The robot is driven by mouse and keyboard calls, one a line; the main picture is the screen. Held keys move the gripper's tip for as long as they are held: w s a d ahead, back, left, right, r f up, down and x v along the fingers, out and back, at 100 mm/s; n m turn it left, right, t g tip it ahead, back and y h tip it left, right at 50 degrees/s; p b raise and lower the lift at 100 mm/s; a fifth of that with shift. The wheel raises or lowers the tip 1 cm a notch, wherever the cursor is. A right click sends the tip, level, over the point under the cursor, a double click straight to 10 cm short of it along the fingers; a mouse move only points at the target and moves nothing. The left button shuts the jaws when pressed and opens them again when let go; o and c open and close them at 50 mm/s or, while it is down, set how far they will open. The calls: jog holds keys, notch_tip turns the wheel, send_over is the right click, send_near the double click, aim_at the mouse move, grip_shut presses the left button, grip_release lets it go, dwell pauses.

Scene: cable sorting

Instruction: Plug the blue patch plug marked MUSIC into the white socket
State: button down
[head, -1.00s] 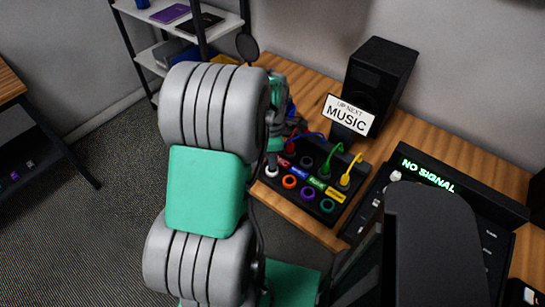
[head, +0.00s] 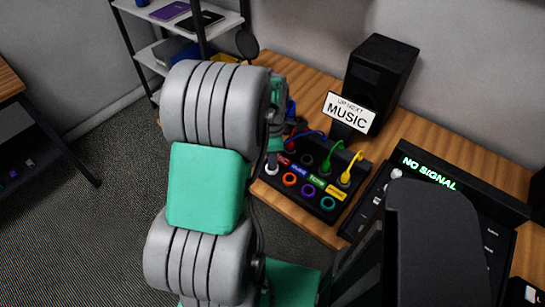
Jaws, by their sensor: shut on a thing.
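The black patch panel (head: 318,213) lies on the wooden desk with a front row of coloured ring sockets. The white socket (head: 267,173) is at its left end, partly covered by my gripper. My gripper (head: 273,158) points down close over that socket, largely hidden behind my arm. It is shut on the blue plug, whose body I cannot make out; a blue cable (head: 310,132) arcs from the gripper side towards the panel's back. I cannot tell whether the plug touches the socket. The blue MUSIC label (head: 299,169) sits on the panel.
Orange (head: 289,180), purple (head: 308,190) and teal (head: 327,203) sockets run to the right. A MUSIC sign (head: 349,114), a speaker (head: 382,78) and a NO SIGNAL console (head: 430,174) are close by.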

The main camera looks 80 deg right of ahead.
jog(key=shift+f, duration=0.2)
jog(key=c, duration=0.7)
grip_release()
jog(key=shift+r+p, duration=2.6)
jog(key=shift+r, duration=1)
jog(key=shift+f, duration=0.1)
